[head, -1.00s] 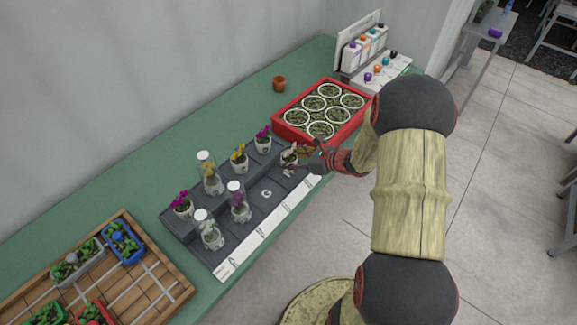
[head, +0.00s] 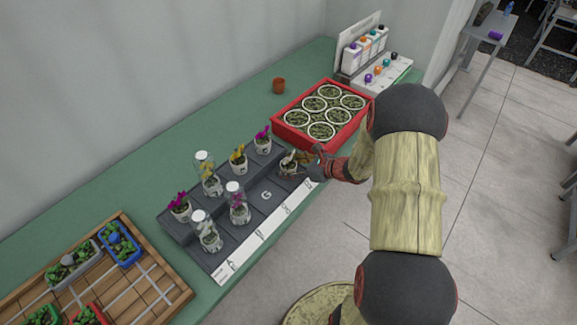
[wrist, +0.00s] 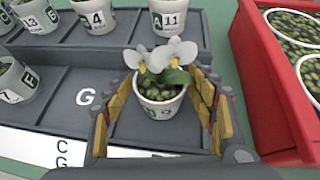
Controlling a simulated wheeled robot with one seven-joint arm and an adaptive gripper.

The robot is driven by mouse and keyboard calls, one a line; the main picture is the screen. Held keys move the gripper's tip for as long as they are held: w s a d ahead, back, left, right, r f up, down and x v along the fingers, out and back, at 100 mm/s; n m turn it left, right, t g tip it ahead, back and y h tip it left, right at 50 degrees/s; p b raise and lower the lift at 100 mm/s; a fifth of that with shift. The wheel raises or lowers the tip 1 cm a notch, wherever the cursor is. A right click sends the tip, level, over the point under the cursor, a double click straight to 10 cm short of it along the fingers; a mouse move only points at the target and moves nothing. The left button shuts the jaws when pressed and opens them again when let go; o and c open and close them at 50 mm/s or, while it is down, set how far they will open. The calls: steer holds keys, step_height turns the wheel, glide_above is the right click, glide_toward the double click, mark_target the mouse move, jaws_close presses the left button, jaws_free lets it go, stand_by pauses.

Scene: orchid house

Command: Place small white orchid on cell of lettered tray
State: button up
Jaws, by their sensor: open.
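The small white orchid (wrist: 160,85) stands upright in its white pot in the front-row end cell of the grey lettered tray (wrist: 75,115), just right of the cell marked G. In the head view the orchid (head: 288,164) is at the tray's right end, partly covered by my gripper (head: 308,161). In the wrist view my gripper (wrist: 166,100) is open, with a yellow-padded finger on each side of the pot. A gap shows on the left; whether the right finger touches is unclear. The cell's own letter is hidden.
Several potted orchids, some under clear covers, stand on the tray, including a yellow one (head: 238,158) and a magenta one (head: 263,139). A red crate (head: 291,134) of round pots is close to the right. Green bench (head: 190,135) lies clear behind the tray.

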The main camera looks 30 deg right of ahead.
steer(key=shift+o, duration=0.2)
steer(key=shift+r, duration=0.25)
steer(key=p+v, duration=0.3)
steer(key=v, duration=0.9)
steer(key=s+a+r+n+g+y, duration=0.1)
steer(key=s+a+r+n+g, duration=0.15)
steer(key=a+r+n, duration=0.55)
steer(key=s+a+r+n+g, duration=0.2)
steer(key=a+r+n+g, duration=0.15)
steer(key=a+n, duration=0.4)
steer(key=s+a+r+n+h, duration=0.3)
steer(key=s+r+n, duration=0.3)
steer(key=s+n, duration=0.1)
steer(key=s+a+r+n+h, duration=0.3)
steer(key=s+r+n, duration=0.4)
steer(key=n, duration=0.1)
steer(key=shift+t+h, duration=0.4)
